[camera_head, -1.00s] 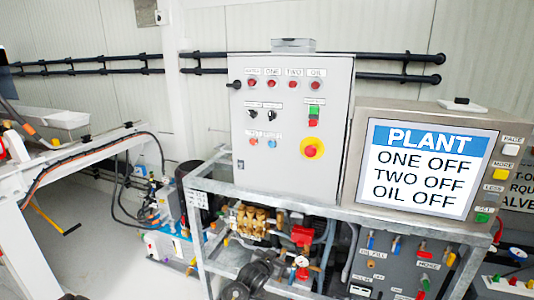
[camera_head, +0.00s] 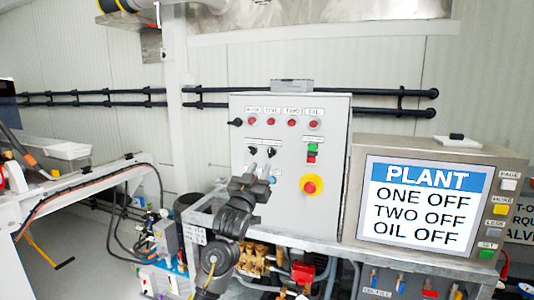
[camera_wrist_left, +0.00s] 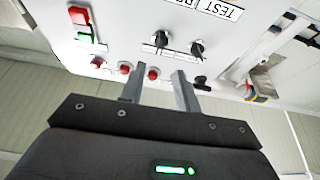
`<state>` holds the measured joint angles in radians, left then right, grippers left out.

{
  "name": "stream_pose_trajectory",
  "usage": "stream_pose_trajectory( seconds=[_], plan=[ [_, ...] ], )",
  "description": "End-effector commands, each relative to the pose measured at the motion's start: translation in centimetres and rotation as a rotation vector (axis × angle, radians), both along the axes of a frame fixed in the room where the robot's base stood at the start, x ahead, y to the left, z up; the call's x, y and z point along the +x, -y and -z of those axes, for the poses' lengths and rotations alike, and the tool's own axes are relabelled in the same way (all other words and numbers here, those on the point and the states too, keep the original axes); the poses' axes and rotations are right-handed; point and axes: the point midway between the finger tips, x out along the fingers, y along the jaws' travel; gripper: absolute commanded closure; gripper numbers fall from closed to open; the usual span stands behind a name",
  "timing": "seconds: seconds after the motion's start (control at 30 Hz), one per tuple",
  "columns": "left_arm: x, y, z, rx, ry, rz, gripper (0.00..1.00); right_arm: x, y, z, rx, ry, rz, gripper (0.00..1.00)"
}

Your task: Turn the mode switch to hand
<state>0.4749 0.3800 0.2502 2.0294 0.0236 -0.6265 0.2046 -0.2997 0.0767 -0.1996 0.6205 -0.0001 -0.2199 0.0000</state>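Two black selector switches sit on the grey control cabinet (camera_head: 330,215), the left one (camera_head: 252,150) and the right one (camera_head: 271,151). I cannot read which is the mode switch. They also show upside down in the left wrist view, one black knob (camera_wrist_left: 160,39) beside the other (camera_wrist_left: 197,48). My left gripper (camera_head: 257,172) is in front of the cabinet, just below the switches in the head view. In the left wrist view its two fingers (camera_wrist_left: 159,90) are apart with nothing between them, and neither touches a knob. My right gripper is not in view.
A row of red lamps (camera_head: 292,123) runs along the cabinet's top, with a black handle (camera_head: 236,122) at its left edge. A red-yellow emergency stop (camera_head: 311,184) and green button (camera_head: 312,148) are to the right. The display (camera_head: 420,205) stands further right.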

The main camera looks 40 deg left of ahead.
Motion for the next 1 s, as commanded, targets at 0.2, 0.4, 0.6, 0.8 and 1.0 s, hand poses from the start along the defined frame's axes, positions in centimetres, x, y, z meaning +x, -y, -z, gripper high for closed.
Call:
stream_pose_trajectory(
  seconds=[0.2, 0.4, 0.6, 0.8, 1.0],
  plan=[
    [3.7, -1.3, -2.1, 0.0, -0.001, 0.0, 0.68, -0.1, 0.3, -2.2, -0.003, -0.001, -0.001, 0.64],
    [6.0, -2.1, -2.8, 0.001, -0.001, 0.001, 0.68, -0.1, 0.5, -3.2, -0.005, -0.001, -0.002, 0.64],
    [6.8, -2.3, -3.0, 0.002, -0.001, 0.001, 0.68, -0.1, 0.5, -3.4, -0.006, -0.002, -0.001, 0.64],
    [6.8, -2.3, -2.9, 0.002, -0.001, 0.001, 0.68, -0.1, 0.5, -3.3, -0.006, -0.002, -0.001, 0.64],
    [6.7, -2.3, -2.9, 0.001, 0.0, 0.001, 0.9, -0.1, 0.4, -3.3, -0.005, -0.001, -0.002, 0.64]
  ],
)
